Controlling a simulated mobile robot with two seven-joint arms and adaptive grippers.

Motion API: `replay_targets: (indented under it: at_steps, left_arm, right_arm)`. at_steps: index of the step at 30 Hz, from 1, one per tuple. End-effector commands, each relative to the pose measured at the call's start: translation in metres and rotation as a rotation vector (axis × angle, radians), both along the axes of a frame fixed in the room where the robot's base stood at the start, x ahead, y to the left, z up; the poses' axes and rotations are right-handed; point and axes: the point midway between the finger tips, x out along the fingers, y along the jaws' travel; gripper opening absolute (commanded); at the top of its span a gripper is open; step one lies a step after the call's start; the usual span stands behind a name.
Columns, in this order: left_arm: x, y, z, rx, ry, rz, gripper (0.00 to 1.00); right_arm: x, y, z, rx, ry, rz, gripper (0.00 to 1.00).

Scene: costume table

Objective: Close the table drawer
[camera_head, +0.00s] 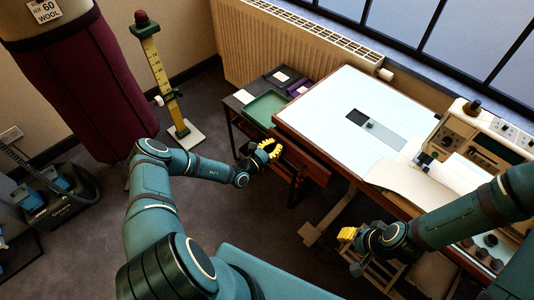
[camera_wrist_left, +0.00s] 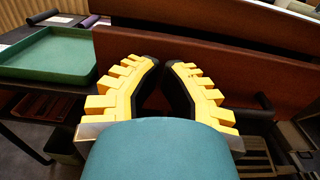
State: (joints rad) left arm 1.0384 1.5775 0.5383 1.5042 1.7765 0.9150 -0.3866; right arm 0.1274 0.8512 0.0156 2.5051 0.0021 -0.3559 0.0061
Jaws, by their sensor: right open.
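The white-topped wooden table (camera_head: 332,107) stands at the right of centre in the head view. Its reddish-brown drawer (camera_head: 312,167) sticks out below the table's front left edge. My left gripper (camera_head: 268,149) is beside the outer side of the drawer front. In the left wrist view the tips of its yellow fingers (camera_wrist_left: 163,64) nearly meet, with nothing held between them. The brown drawer panel (camera_wrist_left: 240,84) is just beyond the tips; I cannot tell whether they touch it. My right gripper (camera_head: 349,236) is open at the table's front, low on the right.
A green tray (camera_head: 266,107) lies on a dark side table left of the drawer; the tray also shows in the left wrist view (camera_wrist_left: 50,58). A sewing machine (camera_head: 468,135) stands on the table's right.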

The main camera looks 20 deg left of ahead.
Motion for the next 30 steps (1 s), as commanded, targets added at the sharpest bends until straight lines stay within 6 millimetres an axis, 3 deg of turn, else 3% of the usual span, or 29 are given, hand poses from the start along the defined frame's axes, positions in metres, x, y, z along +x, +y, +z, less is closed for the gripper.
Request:
replay_targets:
  at_steps: [15, 24, 30]
  left_arm:
    - [0.010, -0.004, 0.000, 0.000, 0.000, -0.001, 0.00]
    - [0.052, -0.020, -0.001, 0.002, -0.002, -0.003, 0.00]
    - [0.057, -0.021, 0.001, 0.000, -0.001, -0.001, 0.00]
  right_arm:
    - [-0.001, 0.000, -0.002, 0.000, 0.002, 0.002, 0.40]
    - [-0.005, 0.001, -0.016, 0.002, 0.011, 0.008, 0.40]
    - [-0.005, 0.001, -0.015, 0.002, 0.012, 0.009, 0.40]
